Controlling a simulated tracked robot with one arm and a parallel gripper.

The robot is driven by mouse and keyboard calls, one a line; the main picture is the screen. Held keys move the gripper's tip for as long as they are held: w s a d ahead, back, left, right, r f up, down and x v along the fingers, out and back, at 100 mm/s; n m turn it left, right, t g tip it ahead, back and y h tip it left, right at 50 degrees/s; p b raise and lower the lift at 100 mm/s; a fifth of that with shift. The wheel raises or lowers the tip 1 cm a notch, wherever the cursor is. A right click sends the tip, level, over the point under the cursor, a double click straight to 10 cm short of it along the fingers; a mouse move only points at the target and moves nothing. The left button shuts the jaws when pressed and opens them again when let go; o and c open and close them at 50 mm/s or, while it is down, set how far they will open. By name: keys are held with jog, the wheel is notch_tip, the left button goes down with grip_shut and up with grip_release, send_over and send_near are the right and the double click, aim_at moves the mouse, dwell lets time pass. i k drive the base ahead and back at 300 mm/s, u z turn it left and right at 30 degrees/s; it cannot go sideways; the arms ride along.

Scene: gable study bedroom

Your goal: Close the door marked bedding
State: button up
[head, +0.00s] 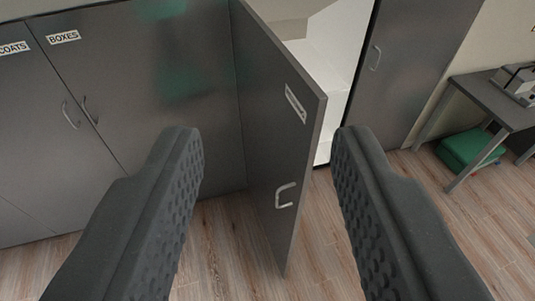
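A grey cabinet door (270,130) stands open, swung out toward me from its hinge side on the left. It carries a white label (296,103), seen too steeply to read, and a pale handle (285,195) low near its free edge. Behind it a white interior (330,60) shows at the right; the rest is hidden by the door. My gripper (265,145) is open, its two dark ridged fingers wide apart. The open door shows between them, and I see no contact.
Shut grey doors marked COATS (14,47) and BOXES (64,37) are at the left. Another shut grey door (405,70) is right of the opening. A desk (490,100) with a green box (468,148) below stands at the right. Wood floor (320,240) is clear.

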aim_at(283, 109)
jog(key=z, duration=0.05)
jog(key=i, duration=0.9)
jog(key=u, duration=0.85)
jog(key=k, duration=0.3)
jog(key=z, duration=0.3)
